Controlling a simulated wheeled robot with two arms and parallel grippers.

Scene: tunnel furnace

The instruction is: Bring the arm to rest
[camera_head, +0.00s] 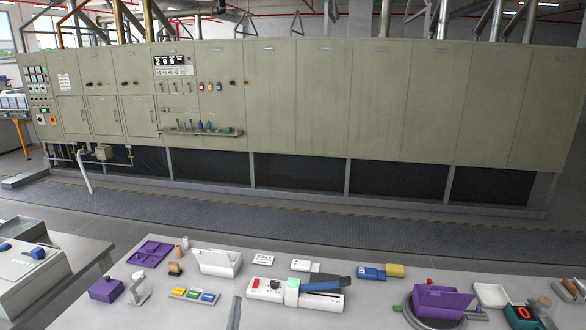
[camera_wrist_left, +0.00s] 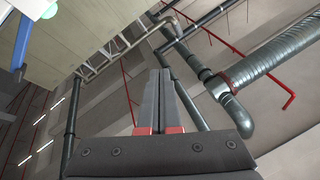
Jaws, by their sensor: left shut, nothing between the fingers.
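My left gripper (camera_head: 235,302) shows at the bottom edge of the head view as a narrow grey shape in front of the table. In the left wrist view its two long grey fingers (camera_wrist_left: 160,75) with red bases lie side by side, shut and empty. They point up toward the ceiling and its pipes. Most of the left arm is hidden from view. I cannot make out my right gripper.
A light table (camera_head: 330,318) below holds a purple tray (camera_head: 150,252), a white power strip (camera_head: 268,290), a purple part on a round stand (camera_head: 440,302) and small blocks. The long beige furnace (camera_head: 320,95) stands beyond a clear floor strip (camera_head: 300,225). Another bench stands left.

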